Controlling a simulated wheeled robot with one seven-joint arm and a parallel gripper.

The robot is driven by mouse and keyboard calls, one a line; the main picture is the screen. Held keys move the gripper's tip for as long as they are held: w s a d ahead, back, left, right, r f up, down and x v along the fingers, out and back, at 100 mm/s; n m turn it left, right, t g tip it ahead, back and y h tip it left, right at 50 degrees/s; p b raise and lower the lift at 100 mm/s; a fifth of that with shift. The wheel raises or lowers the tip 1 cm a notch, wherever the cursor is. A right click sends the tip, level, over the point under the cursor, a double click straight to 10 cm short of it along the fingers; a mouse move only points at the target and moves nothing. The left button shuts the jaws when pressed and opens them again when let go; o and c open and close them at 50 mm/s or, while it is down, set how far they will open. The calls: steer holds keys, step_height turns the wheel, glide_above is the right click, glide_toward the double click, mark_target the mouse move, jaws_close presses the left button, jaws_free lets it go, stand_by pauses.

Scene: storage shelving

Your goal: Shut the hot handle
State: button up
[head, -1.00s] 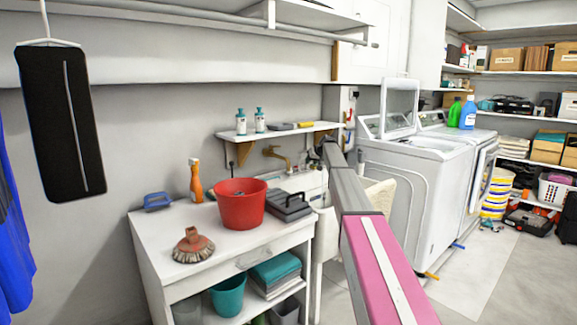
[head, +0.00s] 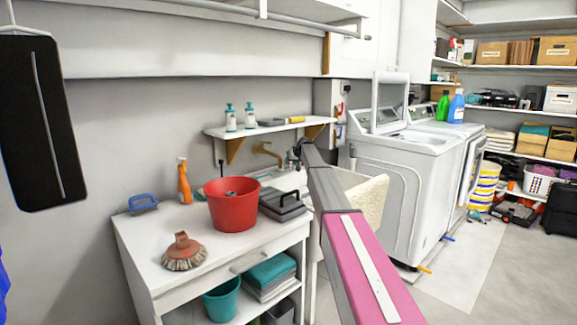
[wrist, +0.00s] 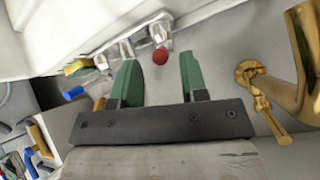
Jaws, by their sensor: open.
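In the wrist view, a red knob (wrist: 160,56) on a chrome fitting lies just beyond and between my green fingertips; it appears to be the hot handle. My gripper (wrist: 158,63) is open, with nothing held between its fingers. I cannot tell whether a finger touches the knob. A blue knob (wrist: 72,93) on a similar fitting is to the left.
A small wall shelf (head: 272,128) with bottles hangs above the sink. A white table (head: 140,245) with a red bucket (head: 233,205) and a grey box (head: 283,203) stands left of my arm. A washing machine (head: 405,185) with its lid up stands right.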

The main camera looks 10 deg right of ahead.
steer(key=x, duration=0.3)
steer(key=shift+a, duration=0.1)
jaws_close()
steer(key=shift+w+d+n+g+y, duration=0.25)
steer(key=shift+d+n+y, duration=0.2)
steer(key=shift+n, duration=0.1)
steer(key=shift+w+d+n+g+y, duration=0.25)
steer(key=shift+d+n+y, duration=0.15)
steer(key=shift+n, duration=0.15)
